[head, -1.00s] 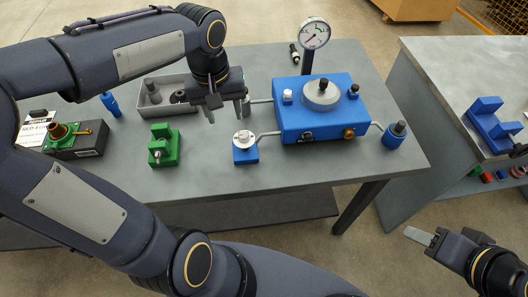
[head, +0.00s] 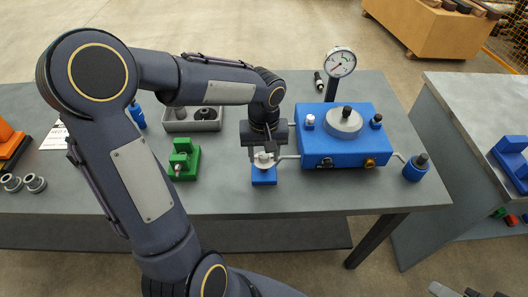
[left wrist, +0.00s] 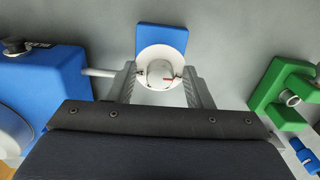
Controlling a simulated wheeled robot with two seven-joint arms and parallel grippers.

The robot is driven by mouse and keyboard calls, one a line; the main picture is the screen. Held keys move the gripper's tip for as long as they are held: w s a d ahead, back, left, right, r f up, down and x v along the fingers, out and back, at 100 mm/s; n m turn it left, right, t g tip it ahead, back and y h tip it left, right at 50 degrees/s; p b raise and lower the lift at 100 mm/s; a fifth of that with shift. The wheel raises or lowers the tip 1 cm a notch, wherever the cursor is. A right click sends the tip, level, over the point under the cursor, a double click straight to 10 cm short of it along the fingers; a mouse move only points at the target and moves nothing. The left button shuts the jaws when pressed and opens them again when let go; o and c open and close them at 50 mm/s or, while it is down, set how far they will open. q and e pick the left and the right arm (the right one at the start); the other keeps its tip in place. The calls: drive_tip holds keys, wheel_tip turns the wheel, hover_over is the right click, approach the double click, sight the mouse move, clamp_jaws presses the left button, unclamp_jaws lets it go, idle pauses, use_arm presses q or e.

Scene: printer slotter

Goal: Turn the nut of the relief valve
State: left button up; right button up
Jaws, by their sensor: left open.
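The relief valve appears to be the small blue block (head: 264,179) at the table's front middle, joined by a pipe to the big blue unit. Its silver nut (head: 264,158) sits on top. In the left wrist view the nut (left wrist: 160,72) shows a small red mark and stands on a pale round disc (left wrist: 147,55) over the blue block (left wrist: 162,32). My left gripper (head: 265,153) is open above the valve, its fingers on either side of the nut; I cannot tell whether they touch it. My right gripper (head: 452,291) is only partly seen at the bottom edge.
The big blue unit (head: 320,157) with a gauge (head: 341,62) stands right of the valve. A green fixture (head: 184,160) stands to the left, with a grey bin (head: 192,126) behind. A blue cylinder (head: 416,171) stands at the right. The table front (head: 225,200) is clear.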

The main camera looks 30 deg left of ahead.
use_arm(q)
drive_tip(key=shift+c, duration=0.3)
drive_tip(key=c, duration=0.9)
drive_tip(key=m, duration=0.4)
drive_tip(key=m+p, duration=0.1)
drive_tip(key=m, duration=0.3)
drive_tip(key=shift+r+m, duration=0.1)
drive_tip(key=shift+m, duration=0.2)
drive_tip(key=m, duration=0.4)
drive_tip(key=shift+m+p, duration=0.3)
drive_tip(key=shift+p, duration=0.05)
drive_tip(key=shift+m+p, duration=0.45)
drive_tip(key=shift+m, duration=1.85)
